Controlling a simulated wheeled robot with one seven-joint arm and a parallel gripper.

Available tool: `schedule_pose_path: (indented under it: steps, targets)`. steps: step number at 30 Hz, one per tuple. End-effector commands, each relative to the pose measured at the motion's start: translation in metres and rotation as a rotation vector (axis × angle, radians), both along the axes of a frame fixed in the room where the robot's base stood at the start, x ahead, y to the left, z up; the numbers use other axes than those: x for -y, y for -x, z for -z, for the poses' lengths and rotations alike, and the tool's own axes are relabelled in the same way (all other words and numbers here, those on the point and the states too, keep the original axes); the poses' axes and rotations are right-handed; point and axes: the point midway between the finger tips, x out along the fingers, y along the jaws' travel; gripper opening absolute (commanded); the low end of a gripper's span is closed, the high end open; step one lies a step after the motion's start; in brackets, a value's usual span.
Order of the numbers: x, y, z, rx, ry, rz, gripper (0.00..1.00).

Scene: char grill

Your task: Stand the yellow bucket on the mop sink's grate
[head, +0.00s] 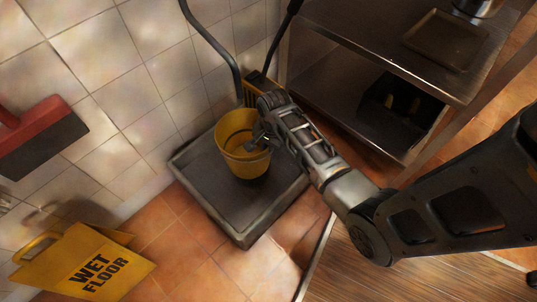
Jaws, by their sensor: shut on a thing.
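The yellow bucket (240,162) is upright, over the middle of a low, dark grey square base (232,218) on the floor against the tiled wall. This base appears to be the mop sink with its grate; the grate's bars cannot be made out. A dark shadow lies under the bucket, and I cannot tell whether its bottom touches the surface. My gripper (259,142) reaches in from the right and is shut on the bucket's right rim. The gripper partly hides that rim.
A steel shelf unit (345,105) stands to the right, holding a tray (440,40) and a black bin (405,104). A yellow wet floor sign (85,262) is lower left. A red-handled squeegee or brush (40,135) is at left. A yellow slatted item (262,86) and dark pipes (212,42) are behind the bucket.

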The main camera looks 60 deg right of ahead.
Motion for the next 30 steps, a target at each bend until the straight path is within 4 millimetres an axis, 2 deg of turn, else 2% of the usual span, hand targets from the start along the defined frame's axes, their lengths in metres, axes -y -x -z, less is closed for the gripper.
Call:
schedule_pose_path:
  steps: [8, 20, 21, 28, 30]
  targets:
    - [0.0, 0.0, 0.038, 0.0, 0.0, 0.0, 0.0]
    - [0.0, 0.0, 0.04, 0.001, 0.0, -0.001, 0.0]
    - [0.0, 0.001, 0.04, 0.0, 0.0, -0.001, 0.13]
    - [0.0, 0.001, 0.04, -0.001, 0.0, -0.001, 0.35]
    - [0.0, 0.001, 0.04, -0.001, 0.0, -0.001, 0.35]
